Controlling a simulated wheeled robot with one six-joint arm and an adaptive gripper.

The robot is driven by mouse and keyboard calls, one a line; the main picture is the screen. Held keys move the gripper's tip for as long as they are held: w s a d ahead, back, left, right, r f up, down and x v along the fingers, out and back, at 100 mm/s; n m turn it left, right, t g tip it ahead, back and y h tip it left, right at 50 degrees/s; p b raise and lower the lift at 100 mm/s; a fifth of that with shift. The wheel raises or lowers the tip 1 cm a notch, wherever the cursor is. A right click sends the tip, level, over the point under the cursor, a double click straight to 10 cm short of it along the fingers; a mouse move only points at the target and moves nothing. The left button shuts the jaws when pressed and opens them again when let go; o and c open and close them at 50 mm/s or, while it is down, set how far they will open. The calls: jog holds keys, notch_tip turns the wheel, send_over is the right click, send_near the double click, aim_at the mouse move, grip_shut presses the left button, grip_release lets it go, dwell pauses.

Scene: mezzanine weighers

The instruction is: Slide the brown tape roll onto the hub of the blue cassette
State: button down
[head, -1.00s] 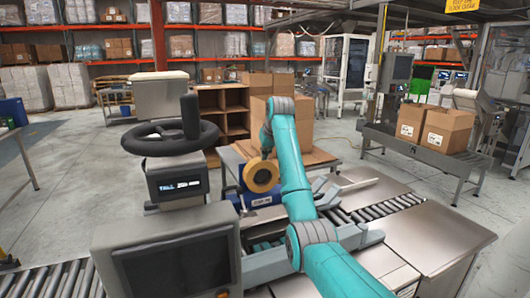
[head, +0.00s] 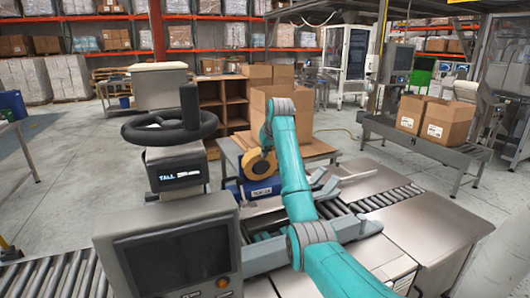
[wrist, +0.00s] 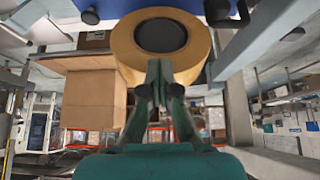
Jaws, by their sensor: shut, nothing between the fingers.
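The brown tape roll (head: 261,163) stands on edge against the front of the blue cassette (head: 238,188), which has a white label low on it. In the wrist view the roll (wrist: 128,45) shows its face, with a dark round centre (wrist: 160,35). It appears to sit around the hub, but how far on I cannot tell. Blue parts of the cassette (wrist: 218,12) show behind it at the top. My gripper (wrist: 160,68) is shut and empty, its fingertips in front of the roll's lower rim. Whether they touch it I cannot tell.
The cassette stands beside a roller conveyor (head: 380,200) with metal side plates. A dark monitor (head: 180,258) and a black handwheel (head: 170,125) stand at left. Cardboard boxes (head: 290,115) are stacked on a table behind. A steel top (head: 430,215) at right is bare.

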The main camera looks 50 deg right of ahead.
jog(key=shift+w+d+f, duration=0.25)
jog(key=shift+w+f, duration=0.25)
jog(key=shift+w+d+f, duration=0.25)
jog(key=shift+w+f, duration=0.25)
jog(key=shift+s+a+f+v, duration=0.1)
jog(key=shift+s+v, duration=0.05)
jog(key=shift+v, duration=0.7)
jog(key=shift+s+a+f+v, duration=0.1)
jog(key=shift+v, duration=0.7)
jog(key=shift+s+f+v, duration=0.1)
jog(key=shift+s+v, duration=0.05)
jog(key=shift+v, duration=0.7)
jog(key=shift+s, duration=0.1)
